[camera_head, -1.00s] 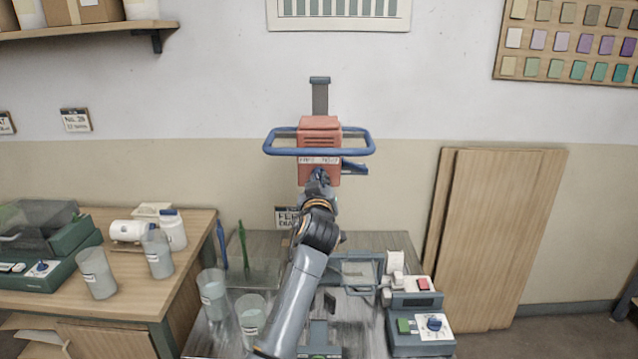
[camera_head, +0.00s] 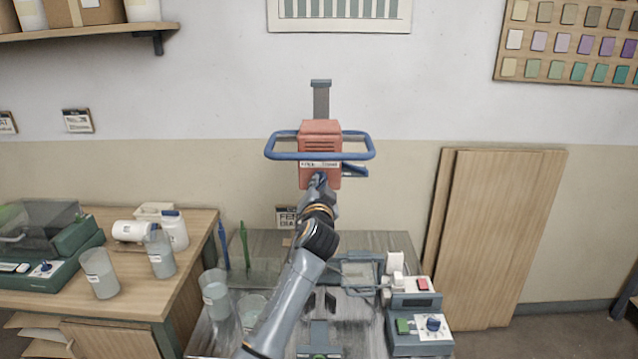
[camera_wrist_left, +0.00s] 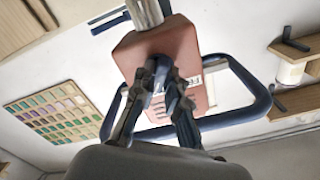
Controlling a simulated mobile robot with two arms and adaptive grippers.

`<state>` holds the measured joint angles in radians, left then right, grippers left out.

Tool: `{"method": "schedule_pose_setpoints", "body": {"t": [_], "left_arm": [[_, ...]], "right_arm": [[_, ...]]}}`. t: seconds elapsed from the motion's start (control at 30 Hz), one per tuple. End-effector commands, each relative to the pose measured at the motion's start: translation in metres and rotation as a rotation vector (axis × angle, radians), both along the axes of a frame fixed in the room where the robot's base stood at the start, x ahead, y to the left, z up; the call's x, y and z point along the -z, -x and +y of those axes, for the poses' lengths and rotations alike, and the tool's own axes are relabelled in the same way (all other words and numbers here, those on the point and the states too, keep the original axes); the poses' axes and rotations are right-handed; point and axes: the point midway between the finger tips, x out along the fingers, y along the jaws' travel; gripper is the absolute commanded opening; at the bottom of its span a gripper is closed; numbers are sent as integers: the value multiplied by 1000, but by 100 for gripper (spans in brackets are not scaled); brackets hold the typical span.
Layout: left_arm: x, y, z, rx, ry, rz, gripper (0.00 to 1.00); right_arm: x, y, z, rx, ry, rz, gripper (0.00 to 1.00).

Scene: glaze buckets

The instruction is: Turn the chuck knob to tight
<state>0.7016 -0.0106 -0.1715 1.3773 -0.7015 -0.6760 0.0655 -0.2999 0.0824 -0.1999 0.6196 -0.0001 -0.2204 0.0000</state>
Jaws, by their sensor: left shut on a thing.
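The red mixer head (camera_head: 320,139) hangs on a grey upright post, with a blue loop handle (camera_head: 283,155) around it and a white lettered strip on its front. The head also shows in the left wrist view (camera_wrist_left: 186,43). My left gripper (camera_head: 319,184) is at the lower front of the head, just under the strip. In the left wrist view my left gripper (camera_wrist_left: 160,76) is shut on the blue chuck knob (camera_wrist_left: 161,68), its fingers on either side. The fingers hide much of the knob, and its pointing direction cannot be read. My right gripper is out of view.
Clear beakers (camera_head: 215,293) stand at the left of the grey bench below. A green-grey device (camera_head: 419,318) with a dial is at its right. A wooden table (camera_head: 187,270) with bottles and beakers is on the left. Wooden boards (camera_head: 510,235) lean on the wall.

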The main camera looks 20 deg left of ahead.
Motion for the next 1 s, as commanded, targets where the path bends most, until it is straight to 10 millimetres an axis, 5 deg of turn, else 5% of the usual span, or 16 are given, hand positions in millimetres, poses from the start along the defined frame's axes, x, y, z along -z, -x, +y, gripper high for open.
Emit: {"method": "schedule_pose_setpoints", "body": {"t": [0.9,0.93,1.0], "left_arm": [[-8,0,0,1,-170,32,0],[-8,0,0,1,-170,32,19],[-8,0,0,0,-169,33,33]], "right_arm": [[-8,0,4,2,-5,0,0],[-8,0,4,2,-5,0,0],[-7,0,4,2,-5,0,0]]}}
